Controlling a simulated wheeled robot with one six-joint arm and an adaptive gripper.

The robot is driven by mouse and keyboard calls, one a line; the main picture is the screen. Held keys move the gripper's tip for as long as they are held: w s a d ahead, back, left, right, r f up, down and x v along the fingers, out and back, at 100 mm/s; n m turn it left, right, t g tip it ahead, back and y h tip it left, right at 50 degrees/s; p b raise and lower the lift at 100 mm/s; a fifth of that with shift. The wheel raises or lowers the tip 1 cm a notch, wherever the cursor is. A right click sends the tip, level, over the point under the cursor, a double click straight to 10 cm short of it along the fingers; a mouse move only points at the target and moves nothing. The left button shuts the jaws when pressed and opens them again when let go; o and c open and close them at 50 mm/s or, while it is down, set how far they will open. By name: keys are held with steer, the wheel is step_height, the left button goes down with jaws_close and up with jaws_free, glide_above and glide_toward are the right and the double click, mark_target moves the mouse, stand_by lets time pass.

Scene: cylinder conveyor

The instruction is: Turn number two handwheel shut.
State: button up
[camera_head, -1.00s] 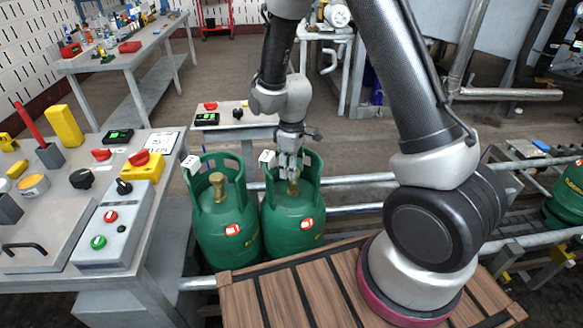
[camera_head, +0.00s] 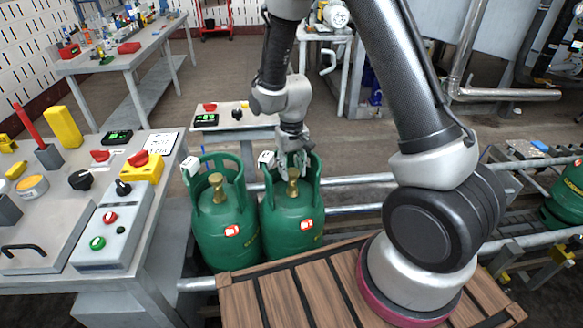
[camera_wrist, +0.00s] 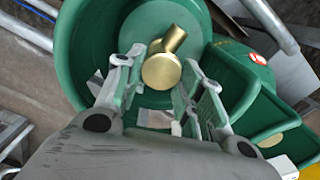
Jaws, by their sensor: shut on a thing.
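Two green gas cylinders stand side by side, the left one (camera_head: 224,235) and the right one (camera_head: 291,230). Each has a raised collar and a brass valve. My gripper (camera_head: 293,163) comes down into the right cylinder's collar from behind. In the wrist view, my two fingers (camera_wrist: 160,75) lie on either side of the round brass handwheel (camera_wrist: 160,72), shut on it. The right cylinder's brass valve (camera_head: 293,188) shows just below my fingers in the head view. The exact contact is hard to see. The left valve (camera_head: 217,183) is free.
A grey bench (camera_head: 160,205) with buttons and a red-and-yellow switch (camera_head: 145,163) stands at the left. Metal rails (camera_head: 350,228) run beside the cylinders. Another green cylinder (camera_head: 568,190) is at the far right. A slatted wooden deck (camera_head: 255,295) is in front.

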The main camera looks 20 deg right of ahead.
mark_target(292, 170)
steer(key=shift+m, duration=0.4)
steer(key=o, duration=1)
step_height(292, 170, up, 12)
stand_by(0.4)
